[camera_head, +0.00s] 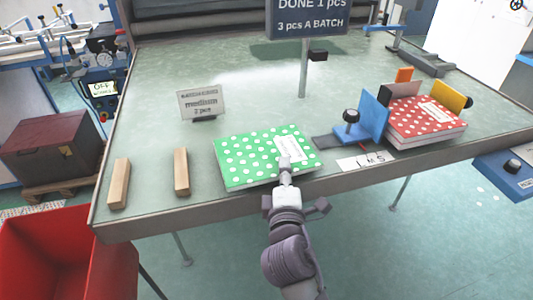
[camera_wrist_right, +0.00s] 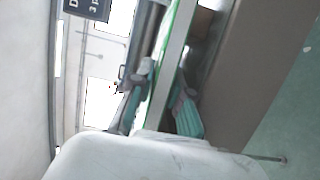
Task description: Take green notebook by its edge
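The green notebook (camera_head: 250,157) with white dots and a white label lies near the front edge of the table, its front side reaching the edge. My right gripper (camera_head: 285,170) is at the notebook's front edge, one finger over its cover. In the right wrist view the notebook (camera_wrist_right: 168,75) is seen edge-on between the two fingers (camera_wrist_right: 163,95). One finger lies along each side, and both tips appear to touch it. In the head view the lower finger is hidden under the notebook. My left gripper is in neither view.
Two wooden blocks (camera_head: 181,172) and a "medium" sign (camera_head: 202,103) stand left of the notebook. To the right are a blue stop (camera_head: 374,115) and a red dotted notebook stack (camera_head: 425,122). A sign post (camera_head: 304,70) rises behind. A red bin (camera_head: 50,255) stands at lower left.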

